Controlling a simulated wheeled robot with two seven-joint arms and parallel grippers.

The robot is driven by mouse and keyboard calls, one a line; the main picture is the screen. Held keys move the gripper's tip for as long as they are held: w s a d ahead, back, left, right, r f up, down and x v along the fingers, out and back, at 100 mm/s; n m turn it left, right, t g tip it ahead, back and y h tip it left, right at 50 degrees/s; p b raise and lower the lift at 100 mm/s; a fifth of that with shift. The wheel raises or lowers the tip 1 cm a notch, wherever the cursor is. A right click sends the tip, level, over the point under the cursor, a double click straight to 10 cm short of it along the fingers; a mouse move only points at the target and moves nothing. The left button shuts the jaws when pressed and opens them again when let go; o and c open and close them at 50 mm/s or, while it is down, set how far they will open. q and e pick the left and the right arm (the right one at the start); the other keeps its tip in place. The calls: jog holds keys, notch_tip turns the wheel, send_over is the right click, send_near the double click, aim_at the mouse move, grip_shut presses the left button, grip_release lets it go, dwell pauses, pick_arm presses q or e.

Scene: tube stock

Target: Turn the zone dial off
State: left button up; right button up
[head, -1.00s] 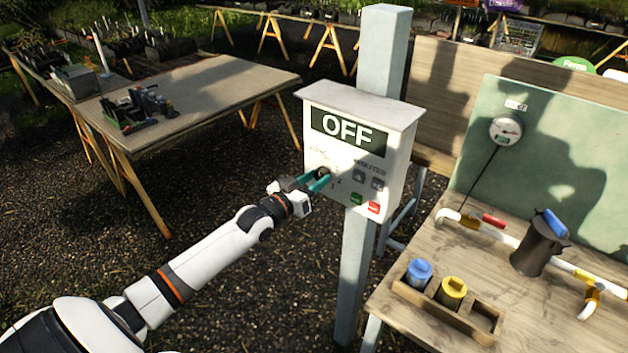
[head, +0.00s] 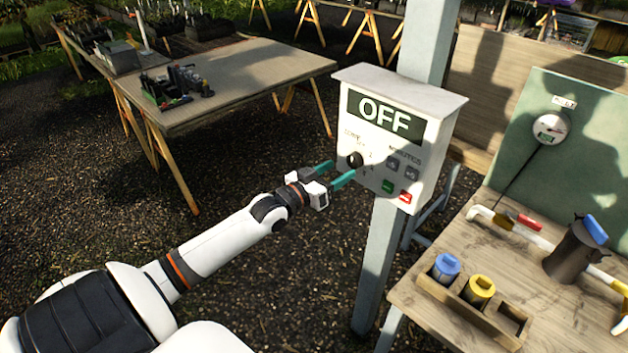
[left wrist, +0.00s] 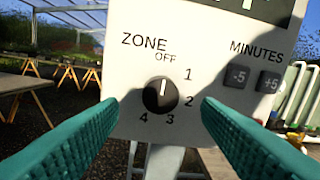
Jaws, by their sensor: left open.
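The zone dial (head: 355,159) is a round black knob on the front of a white control box (head: 440,101). In the left wrist view the dial (left wrist: 160,95) has its white mark pointing up at OFF, with 1 to 4 marked around it. The box's display (head: 384,117) reads OFF. My left gripper (head: 334,174) is open, its two teal fingers on either side of the dial and apart from it, a little in front of the panel. My right gripper is not in view.
Beside the dial are minutes buttons (head: 402,168), a green button (head: 388,186) and a red button (head: 405,197). The box hangs on a grey post (head: 378,265). A wooden bench (head: 420,296) with a dark jug (head: 570,255) stands at right. Gravel before the post is clear.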

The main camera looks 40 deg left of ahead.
pick_arm(q)
jog(key=s+a+b, duration=0.1)
jog(key=s+b, duration=0.1)
jog(key=s, duration=0.6)
jog(key=shift+f, duration=0.1)
